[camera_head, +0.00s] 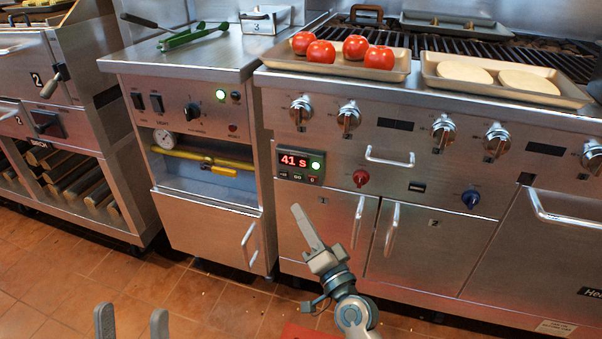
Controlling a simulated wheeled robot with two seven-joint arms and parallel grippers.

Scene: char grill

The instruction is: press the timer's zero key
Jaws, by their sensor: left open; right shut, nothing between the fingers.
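The timer (301,164) is a small dark box on the front of the grill. Its red display reads 41 s, and a green light glows beside it. A row of small keys runs under the display. The rightmost key (312,180) looks reddish, but its label is too small to read. My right gripper (297,209) is shut and empty, its fingers pointing up toward the timer. In the picture its tips are just below the keys; they look apart from them. My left gripper (132,322) is open and empty at the bottom left, far from the timer.
A red knob (361,178) and a bar handle (390,157) are right of the timer. Door handles (357,222) stick out below. A tray of tomatoes (396,72) and a tray of pale rounds (434,75) rest on top. The tiled floor (190,290) is open in front.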

